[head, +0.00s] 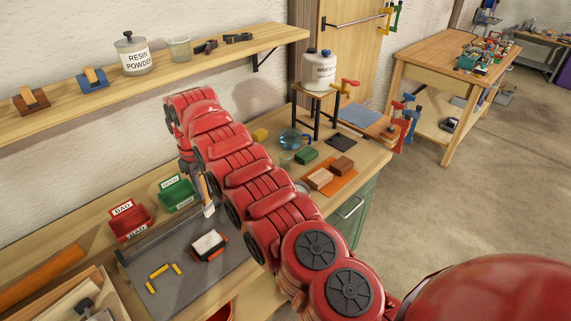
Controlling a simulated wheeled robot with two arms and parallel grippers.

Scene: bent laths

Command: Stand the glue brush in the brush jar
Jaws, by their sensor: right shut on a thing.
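My right gripper (199,178) is at the end of the red arm that reaches in from the lower right, over the workbench. It is shut on the glue brush (208,205), which hangs nearly upright with its pale end down, above the grey mat beside the green bin. The gripper's fingers are mostly hidden by the arm. I cannot tell for certain which vessel is the brush jar. A small clear greenish cup (286,158) stands on the bench beyond the arm, and a pale round thing (302,187) is partly hidden behind the arm. My left gripper is not in view.
A red BAD bin (130,221) and green GOOD bin (177,194) stand behind the grey mat (185,282). A white-topped block (207,245) and yellow pieces lie on the mat. A bluish glass vessel (291,139) and a glue jug (318,72) on a stand are farther right.

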